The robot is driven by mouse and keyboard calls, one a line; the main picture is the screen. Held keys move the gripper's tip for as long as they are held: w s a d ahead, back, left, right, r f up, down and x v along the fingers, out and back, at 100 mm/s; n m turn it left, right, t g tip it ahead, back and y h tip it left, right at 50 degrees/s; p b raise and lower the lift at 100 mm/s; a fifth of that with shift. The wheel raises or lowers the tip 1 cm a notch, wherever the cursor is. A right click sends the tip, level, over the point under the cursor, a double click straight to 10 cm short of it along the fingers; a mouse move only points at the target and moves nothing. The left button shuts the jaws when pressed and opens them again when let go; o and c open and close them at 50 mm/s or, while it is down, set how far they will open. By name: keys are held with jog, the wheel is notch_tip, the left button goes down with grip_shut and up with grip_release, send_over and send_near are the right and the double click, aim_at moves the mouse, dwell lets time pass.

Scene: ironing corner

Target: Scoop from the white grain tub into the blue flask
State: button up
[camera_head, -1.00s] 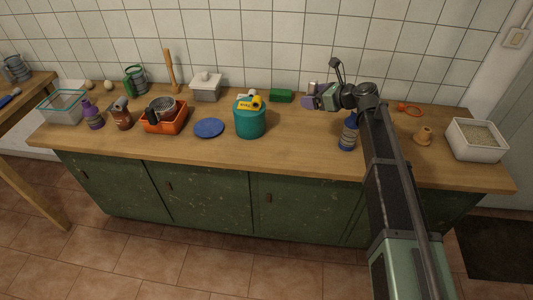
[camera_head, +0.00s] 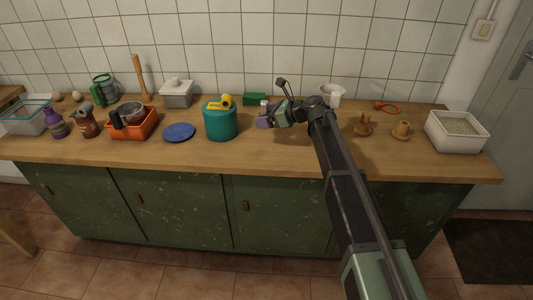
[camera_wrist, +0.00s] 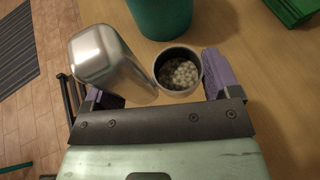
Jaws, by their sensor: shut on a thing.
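The white grain tub (camera_head: 430,130), filled with pale grain, stands at the right end of the counter. My gripper (camera_head: 265,115) is over the counter, just right of the teal canister and far left of the tub. In the wrist view its purple fingers (camera_wrist: 165,85) are shut on a metal scoop. The scoop's thick silver handle (camera_wrist: 100,58) rises toward the camera, and its round cup (camera_wrist: 178,72) holds whitish grains. The blue flask is not visible now; my arm probably covers it.
The teal canister (camera_head: 220,125) with a yellow item on top stands close left of my gripper. A green block (camera_head: 254,99) lies behind. A white vessel (camera_head: 333,97) and clay pots (camera_head: 401,130) stand right.

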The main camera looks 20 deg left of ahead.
aim_at(267, 145)
notch_tip(267, 145, down, 9)
jog(key=b, duration=0.6)
jog(key=shift+f, duration=0.1)
jog(key=shift+r, duration=0.35)
jog(key=shift+f, duration=0.3)
jog(key=o, duration=0.8)
jog(key=shift+r, duration=0.1)
